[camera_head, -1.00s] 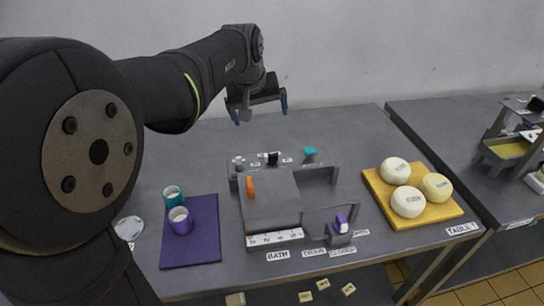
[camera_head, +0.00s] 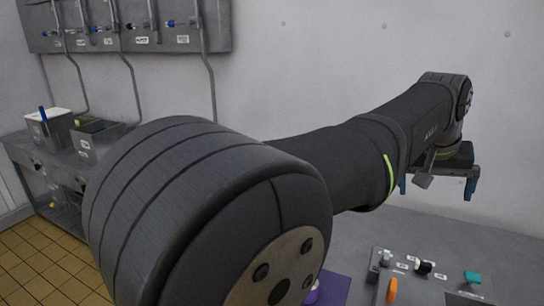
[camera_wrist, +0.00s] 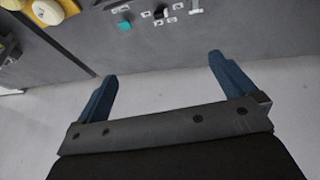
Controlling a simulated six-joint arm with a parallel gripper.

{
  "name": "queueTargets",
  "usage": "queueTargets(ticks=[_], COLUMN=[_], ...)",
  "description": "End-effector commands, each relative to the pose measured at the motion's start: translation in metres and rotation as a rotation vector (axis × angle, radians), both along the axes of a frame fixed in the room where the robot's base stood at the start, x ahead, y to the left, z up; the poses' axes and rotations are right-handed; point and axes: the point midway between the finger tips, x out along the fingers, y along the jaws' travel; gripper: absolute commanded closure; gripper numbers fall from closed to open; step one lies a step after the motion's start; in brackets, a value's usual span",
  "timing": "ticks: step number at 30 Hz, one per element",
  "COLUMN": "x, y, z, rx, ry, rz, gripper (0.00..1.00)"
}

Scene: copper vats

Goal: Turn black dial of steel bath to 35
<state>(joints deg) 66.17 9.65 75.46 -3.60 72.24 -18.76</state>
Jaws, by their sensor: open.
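The black dial (camera_head: 424,267) stands on the table at the lower right of the head view, on the back side of the steel bath. It also shows small at the top of the wrist view (camera_wrist: 160,12). Its setting is too small to read. The bath itself is mostly cut off by the frame's bottom edge; its orange handle (camera_head: 392,290) shows. My gripper (camera_head: 436,185) is open and empty, above and behind the dial, apart from it. Its two blue fingers are spread in the wrist view (camera_wrist: 163,68).
A teal knob (camera_head: 472,278) stands right of the dial. A purple mat (camera_head: 335,288) is partly hidden by my arm. A wall panel with valves and pipes (camera_head: 130,26) and a side bench with containers (camera_head: 85,140) are at left.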

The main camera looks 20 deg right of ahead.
Motion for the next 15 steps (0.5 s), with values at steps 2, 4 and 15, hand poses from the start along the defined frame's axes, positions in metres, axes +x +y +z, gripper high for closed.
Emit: queueTargets(ticks=[2, 4, 15], x=[0.0, 0.0, 0.005], y=[0.0, 0.0, -0.014], z=[0.0, 0.0, -0.009], rx=[0.0, 0.0, 0.034], ry=[0.0, 0.0, 0.012], rz=[0.0, 0.0, 0.0], gripper=[0.08, 0.22, 0.38])
